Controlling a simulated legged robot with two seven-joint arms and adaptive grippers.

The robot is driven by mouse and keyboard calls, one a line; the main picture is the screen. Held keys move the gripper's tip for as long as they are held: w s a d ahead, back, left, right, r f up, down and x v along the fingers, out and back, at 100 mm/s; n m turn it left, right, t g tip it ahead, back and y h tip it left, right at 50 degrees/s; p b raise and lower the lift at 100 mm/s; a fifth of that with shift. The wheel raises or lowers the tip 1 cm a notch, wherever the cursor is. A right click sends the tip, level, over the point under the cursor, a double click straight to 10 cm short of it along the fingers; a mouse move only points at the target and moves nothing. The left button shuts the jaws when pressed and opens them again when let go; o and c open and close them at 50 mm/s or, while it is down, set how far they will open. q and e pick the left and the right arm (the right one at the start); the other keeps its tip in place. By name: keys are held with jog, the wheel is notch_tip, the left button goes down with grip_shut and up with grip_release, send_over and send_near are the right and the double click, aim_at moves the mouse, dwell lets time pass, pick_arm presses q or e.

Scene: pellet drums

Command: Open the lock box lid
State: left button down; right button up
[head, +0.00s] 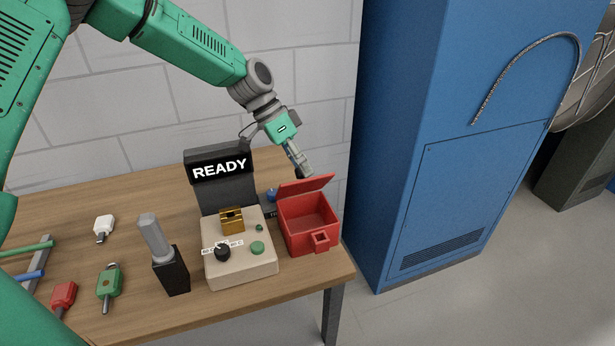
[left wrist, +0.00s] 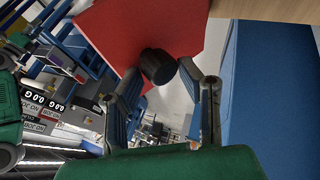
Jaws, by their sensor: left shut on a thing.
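The red lock box (head: 308,238) stands at the right end of the wooden table, and its inside shows empty. Its red lid (head: 305,186) is raised at the back, tilted up and away from the opening. In the left wrist view the lid (left wrist: 165,25) fills the upper middle, with a dark round knob (left wrist: 157,67) on it. My left gripper (head: 303,168) is behind and above the lid. In the left wrist view its fingers (left wrist: 162,80) are at either side of the knob, shut on it. My right gripper is not in view.
A beige control box (head: 238,265) with a brass block, knob and green button stands left of the lock box. Behind it is a READY display (head: 219,168). A tall blue cabinet (head: 420,130) stands close on the right.

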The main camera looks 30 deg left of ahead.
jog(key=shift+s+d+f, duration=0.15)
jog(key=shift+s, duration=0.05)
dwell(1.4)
